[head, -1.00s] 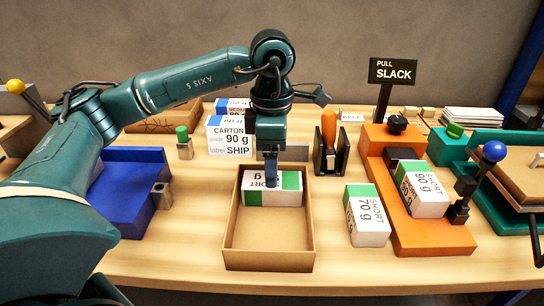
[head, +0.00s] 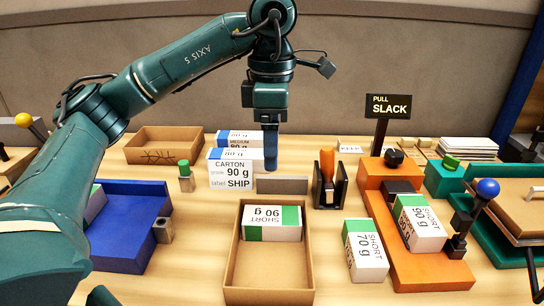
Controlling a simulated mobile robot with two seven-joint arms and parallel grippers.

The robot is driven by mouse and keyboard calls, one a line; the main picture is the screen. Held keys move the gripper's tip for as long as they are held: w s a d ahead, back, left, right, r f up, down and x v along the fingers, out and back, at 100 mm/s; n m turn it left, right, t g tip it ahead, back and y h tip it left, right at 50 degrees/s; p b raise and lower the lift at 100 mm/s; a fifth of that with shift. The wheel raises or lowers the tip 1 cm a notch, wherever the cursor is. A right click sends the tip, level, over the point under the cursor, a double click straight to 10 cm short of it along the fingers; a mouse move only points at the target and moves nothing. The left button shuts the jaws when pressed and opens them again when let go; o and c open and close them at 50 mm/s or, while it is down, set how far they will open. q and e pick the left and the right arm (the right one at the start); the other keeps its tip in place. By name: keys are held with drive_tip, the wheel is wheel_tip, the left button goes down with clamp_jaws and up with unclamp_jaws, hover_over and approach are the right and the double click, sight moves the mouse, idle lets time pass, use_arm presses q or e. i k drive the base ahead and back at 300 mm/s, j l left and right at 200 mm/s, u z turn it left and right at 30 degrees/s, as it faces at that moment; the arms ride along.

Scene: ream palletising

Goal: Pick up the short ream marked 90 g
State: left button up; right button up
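A short ream with a green end, marked 90 g (head: 271,222), lies in the far end of the open brown carton (head: 231,262); its print appears upside down. Another short ream marked 90 g (head: 419,222) lies at a slant on the orange stand (head: 433,276). A short ream marked 70 g (head: 365,250) lies on the table between the carton and the stand. My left gripper (head: 270,158) points down above and behind the carton, apart from the reams. Its fingers show edge-on, so their opening cannot be told. My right gripper is out of view.
A card reading CARTON 90 g, SHIP (head: 230,173) stands behind the carton. A PULL SLACK sign (head: 389,106) rises behind the orange stand. A blue tray (head: 125,235) holding a partly hidden ream is at left.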

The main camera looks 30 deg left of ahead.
sight(422, 229)
drive_tip(key=k, duration=1.5)
